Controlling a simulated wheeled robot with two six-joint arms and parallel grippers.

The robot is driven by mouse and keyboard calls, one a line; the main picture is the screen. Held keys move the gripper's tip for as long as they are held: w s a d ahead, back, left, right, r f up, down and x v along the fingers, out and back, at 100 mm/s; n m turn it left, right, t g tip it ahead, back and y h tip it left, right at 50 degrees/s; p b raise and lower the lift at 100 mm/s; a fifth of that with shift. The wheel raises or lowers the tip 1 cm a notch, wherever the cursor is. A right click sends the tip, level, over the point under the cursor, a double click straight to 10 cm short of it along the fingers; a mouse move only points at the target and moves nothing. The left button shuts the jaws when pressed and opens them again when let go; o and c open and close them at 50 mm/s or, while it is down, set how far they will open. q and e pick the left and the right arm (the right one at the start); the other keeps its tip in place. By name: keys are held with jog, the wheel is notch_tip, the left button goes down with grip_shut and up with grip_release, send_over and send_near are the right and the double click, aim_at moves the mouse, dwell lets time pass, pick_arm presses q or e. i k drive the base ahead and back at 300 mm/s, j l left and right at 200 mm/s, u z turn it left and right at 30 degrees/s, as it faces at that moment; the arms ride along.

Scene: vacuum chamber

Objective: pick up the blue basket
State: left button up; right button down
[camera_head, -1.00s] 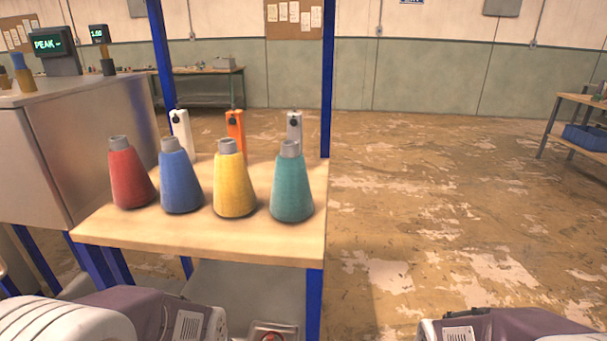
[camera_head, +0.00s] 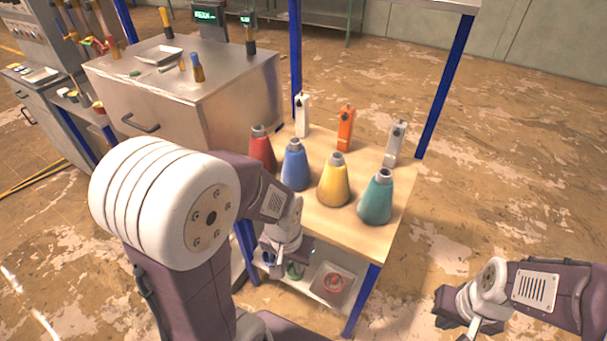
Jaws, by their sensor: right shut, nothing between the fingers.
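No blue basket shows in the view now. My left arm comes in from the left, and my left gripper (camera_head: 283,258) hangs low at the near side of the wooden table, by its lower shelf. Its fingers are small and partly hidden, so I cannot tell whether they are open or shut. My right gripper (camera_head: 476,326) is at the lower right, over the floor, to the right of the table. It is shut and empty.
The wooden table (camera_head: 345,235) holds red, blue, yellow and teal flasks and several upright devices behind them. A lower shelf holds a tray (camera_head: 332,284) with a red item. A metal cabinet (camera_head: 185,95) stands at the left. The floor (camera_head: 510,170) at the right is clear.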

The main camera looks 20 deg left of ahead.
aim_at(268, 259)
jog(key=u, duration=1.3)
jog(key=i+j+z, duration=0.2)
jog(key=j+z, duration=0.2)
jog(key=i+j+z, duration=0.15)
jog(key=j+z, duration=0.25)
jog(key=i+j+z, duration=0.1)
jog(key=j+z, duration=0.3)
jog(key=j, duration=0.2)
jog(key=j+z, duration=0.4)
jog(key=k+j+z, duration=0.1)
jog(key=j+z, duration=0.3)
jog(key=j, duration=0.25)
jog(key=k+j+z, duration=0.15)
jog(key=j+z, duration=0.25)
jog(key=k+j+z, duration=0.2)
jog(key=j+z, duration=0.2)
jog(key=j, duration=0.15)
jog(key=k+j+z, duration=0.25)
jog(key=j+z, duration=0.15)
